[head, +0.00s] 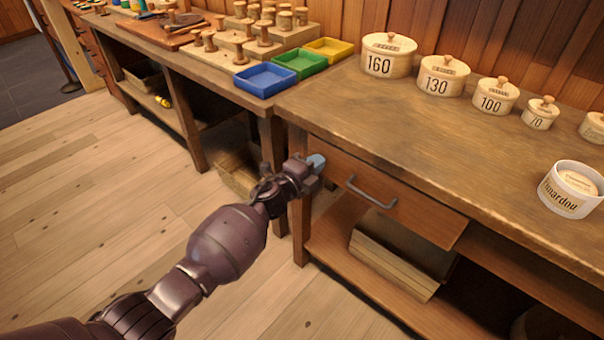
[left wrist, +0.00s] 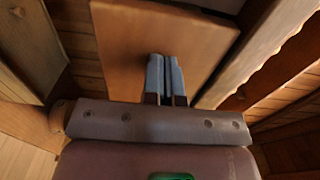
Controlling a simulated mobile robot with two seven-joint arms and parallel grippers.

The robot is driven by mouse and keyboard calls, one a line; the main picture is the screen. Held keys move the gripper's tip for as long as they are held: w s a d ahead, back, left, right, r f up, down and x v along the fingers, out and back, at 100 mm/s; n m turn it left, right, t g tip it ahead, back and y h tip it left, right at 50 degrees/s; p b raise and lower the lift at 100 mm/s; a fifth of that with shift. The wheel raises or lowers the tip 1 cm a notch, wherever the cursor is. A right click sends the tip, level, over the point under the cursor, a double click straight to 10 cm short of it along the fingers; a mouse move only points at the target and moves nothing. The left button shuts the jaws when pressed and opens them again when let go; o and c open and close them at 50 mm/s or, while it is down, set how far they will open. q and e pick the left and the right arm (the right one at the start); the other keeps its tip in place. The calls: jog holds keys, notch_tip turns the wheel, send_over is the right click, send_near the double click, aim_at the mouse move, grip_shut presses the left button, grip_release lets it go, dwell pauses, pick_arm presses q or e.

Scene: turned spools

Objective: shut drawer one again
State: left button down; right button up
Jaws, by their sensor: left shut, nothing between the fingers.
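The drawer (head: 410,212) has a plain wooden front under the right-hand worktop, with a grey bar handle (head: 372,193). Its front lies close under the worktop edge; I cannot tell whether a small gap remains behind it. No number shows on it. My left gripper (head: 317,162) is at the left end of the drawer front, left of the handle, with its fingers together and empty. In the left wrist view the two blue-grey fingers (left wrist: 165,75) lie side by side against a wooden panel (left wrist: 150,35), seemingly the drawer front; contact is unclear. My right gripper is not in view.
On the worktop (head: 440,135) stand several round lidded boxes (head: 443,76) and a white tub (head: 570,190). Blue, green and yellow trays (head: 263,80) sit on the left bench. The floor at left is clear.

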pick_arm(q)
jog(key=shift+x, duration=1.15)
jog(key=shift+w+d+r, duration=0.1)
jog(key=shift+r, duration=0.25)
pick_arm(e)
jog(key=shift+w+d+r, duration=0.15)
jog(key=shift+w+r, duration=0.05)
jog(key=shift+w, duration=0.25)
